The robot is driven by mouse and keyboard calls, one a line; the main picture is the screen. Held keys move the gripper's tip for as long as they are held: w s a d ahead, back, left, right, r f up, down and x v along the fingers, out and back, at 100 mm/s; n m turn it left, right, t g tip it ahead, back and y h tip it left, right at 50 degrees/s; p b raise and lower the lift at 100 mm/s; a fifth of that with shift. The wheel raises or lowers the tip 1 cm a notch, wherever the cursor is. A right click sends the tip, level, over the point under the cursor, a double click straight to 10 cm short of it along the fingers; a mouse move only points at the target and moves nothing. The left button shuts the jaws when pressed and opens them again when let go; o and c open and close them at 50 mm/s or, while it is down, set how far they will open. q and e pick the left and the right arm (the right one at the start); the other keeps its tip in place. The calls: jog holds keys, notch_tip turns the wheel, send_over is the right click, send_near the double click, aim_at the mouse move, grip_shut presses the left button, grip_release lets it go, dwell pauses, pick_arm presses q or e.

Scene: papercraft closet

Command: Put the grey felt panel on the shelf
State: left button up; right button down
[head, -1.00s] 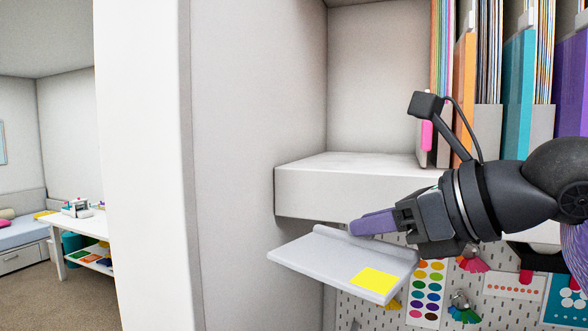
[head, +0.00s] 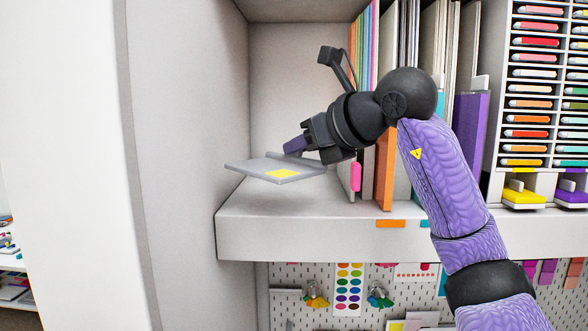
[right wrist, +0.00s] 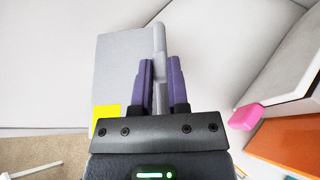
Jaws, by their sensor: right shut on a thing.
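The grey felt panel (head: 250,167) is a flat light-grey sheet with a yellow square on it and a raised ridge along one edge. My right gripper (head: 296,147) is shut on that ridge; the right wrist view shows the purple fingers (right wrist: 161,85) on either side of it, with the panel (right wrist: 120,62) reaching out to the left. The panel is held roughly level above the white shelf (head: 290,232), at the shelf's left end, with its left part near the closet's side wall. Whether it touches the shelf cannot be told. My left gripper is not in view.
Upright folders, with an orange one (head: 384,165) in front, and a pink tab (head: 355,177) stand just right of the panel. The side wall (head: 190,130) bounds the left. A pegboard (head: 400,290) with craft items hangs below. The shelf's left end is bare.

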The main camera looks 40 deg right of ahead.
aim_at(295, 207)
jog(key=w+f, duration=0.1)
jog(key=w+d+f, duration=0.1)
jog(key=w+f, duration=0.1)
jog(key=shift+w+d, duration=0.15)
notch_tip(295, 207, down, 4)
jog(key=shift+r, duration=0.2)
jog(key=shift+f, duration=0.15)
jog(key=shift+w+d+f, duration=0.1)
jog(key=shift+f, duration=0.15)
jog(key=c, duration=0.6)
grip_release()
jog(key=shift+s+r, duration=0.25)
jog(key=shift+s, duration=0.1)
pick_arm(q)
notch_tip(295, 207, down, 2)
jog(key=b, duration=0.2)
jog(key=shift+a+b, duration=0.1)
jog(key=shift+b, duration=0.3)
pick_arm(e)
jog(key=v, duration=1.1)
jog(key=shift+s+r, duration=0.1)
jog(key=shift+s, duration=0.05)
